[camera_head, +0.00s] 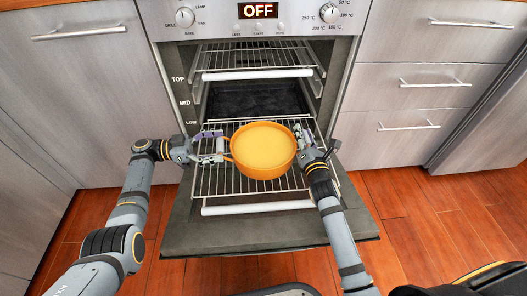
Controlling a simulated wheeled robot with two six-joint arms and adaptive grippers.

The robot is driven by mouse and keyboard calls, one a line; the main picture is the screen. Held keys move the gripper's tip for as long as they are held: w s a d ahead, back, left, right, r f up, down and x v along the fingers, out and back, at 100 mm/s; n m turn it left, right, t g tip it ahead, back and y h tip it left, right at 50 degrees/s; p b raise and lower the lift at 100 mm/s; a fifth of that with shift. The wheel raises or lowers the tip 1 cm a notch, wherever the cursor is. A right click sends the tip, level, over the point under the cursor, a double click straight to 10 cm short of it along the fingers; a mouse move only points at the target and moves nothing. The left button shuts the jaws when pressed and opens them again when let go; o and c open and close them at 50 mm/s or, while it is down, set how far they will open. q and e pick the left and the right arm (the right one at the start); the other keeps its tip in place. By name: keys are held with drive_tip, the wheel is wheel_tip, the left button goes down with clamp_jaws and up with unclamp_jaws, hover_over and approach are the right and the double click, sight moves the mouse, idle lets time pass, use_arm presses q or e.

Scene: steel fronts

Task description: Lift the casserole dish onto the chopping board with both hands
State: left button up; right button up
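The orange casserole dish (262,172), pale yellow inside, appears upright on the pulled-out lower oven rack (212,185). A loop handle (228,150) shows on its left side. My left gripper (222,146) is at that handle with its fingers apart; I see no clear grip on it. My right gripper (298,138) is close against the dish's right side. Its fingers overlap the rim area, so the right handle is hidden and the finger gap is unclear. No chopping board is in view.
The oven door (300,236) is folded down beneath the rack. An upper rack (255,60) and a dark tray (255,98) are inside the oven. Grey cupboards and drawers (425,90) flank it. The display reads OFF. Wooden floor (430,215) is clear at right.

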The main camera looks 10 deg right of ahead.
use_arm(q)
drive_tip(key=c, duration=0.5)
use_arm(e)
drive_tip(key=c, duration=0.4)
use_arm(q)
drive_tip(key=c, duration=0.6)
use_arm(e)
clamp_jaws()
use_arm(q)
drive_tip(key=shift+w+r, duration=0.1)
drive_tip(key=shift+r, duration=0.05)
drive_tip(key=shift+c, duration=0.2)
use_arm(e)
drive_tip(key=shift+w+r, duration=0.1)
drive_tip(key=shift+r, duration=0.15)
use_arm(q)
drive_tip(key=shift+r, duration=0.1)
